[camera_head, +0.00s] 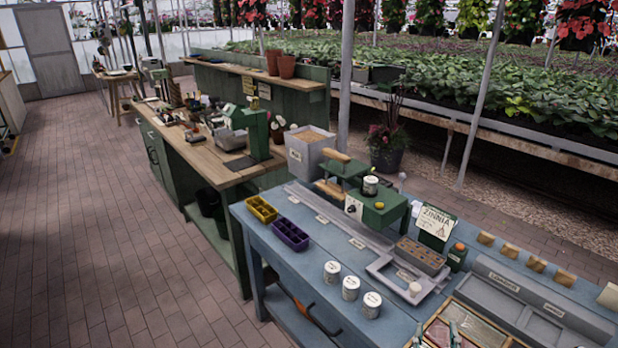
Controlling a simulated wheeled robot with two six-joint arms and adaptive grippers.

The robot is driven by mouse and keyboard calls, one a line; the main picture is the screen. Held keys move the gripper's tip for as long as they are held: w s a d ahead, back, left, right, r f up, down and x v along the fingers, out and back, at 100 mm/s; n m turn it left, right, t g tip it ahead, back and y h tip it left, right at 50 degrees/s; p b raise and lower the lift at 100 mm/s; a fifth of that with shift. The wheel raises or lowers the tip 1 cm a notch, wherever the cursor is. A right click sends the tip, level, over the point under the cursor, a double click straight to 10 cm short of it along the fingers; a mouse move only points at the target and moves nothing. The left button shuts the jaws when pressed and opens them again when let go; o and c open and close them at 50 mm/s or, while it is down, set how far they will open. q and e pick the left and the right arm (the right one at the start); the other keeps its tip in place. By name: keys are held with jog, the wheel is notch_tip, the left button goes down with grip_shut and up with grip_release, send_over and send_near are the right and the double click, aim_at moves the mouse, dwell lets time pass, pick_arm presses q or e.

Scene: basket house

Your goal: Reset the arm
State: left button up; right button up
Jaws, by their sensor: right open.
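Only the tips of my right gripper (436,335) show, at the bottom edge right of centre. Its two fingers stand apart with nothing seen between them, over or in front of a wood-framed tray (490,338) on the blue workbench (300,262). The rest of my right arm is below the picture. My left gripper and arm are not in view.
Several white labelled tins (351,288) stand near the bench's front edge. Behind them are a yellow tray (261,209), a purple tray (290,234), a green machine (378,210) and a grey frame (400,278). The brick floor (110,230) at left is clear.

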jog(key=s+a+r+n+t+y, duration=0.1)
jog(key=a+r+n+t+y, duration=0.55)
jog(key=n, duration=0.75)
jog(key=s+a+f+n+g+y, duration=0.5)
jog(key=s+a+n+g+y, duration=0.35)
jog(key=n, duration=0.85)
jog(key=s+d+f+n+g+h, duration=0.4)
jog(key=s+d+f+g+h, duration=0.15)
jog(key=s, duration=0.25)
jog(key=s+d+f+n+g+h, duration=0.4)
jog(key=s+d, duration=0.2)
jog(key=s, duration=0.1)
notch_tip(320, 180, down, 19)
jog(key=s+d+g, duration=0.1)
jog(key=s+d, duration=0.1)
jog(key=d, duration=0.1)
jog(key=s+f+m+g, duration=0.1)
jog(key=s+f, duration=1.2)
jog(key=s, duration=0.1)
jog(key=shift+d+f, duration=0.2)
jog(key=shift+d, duration=0.1)
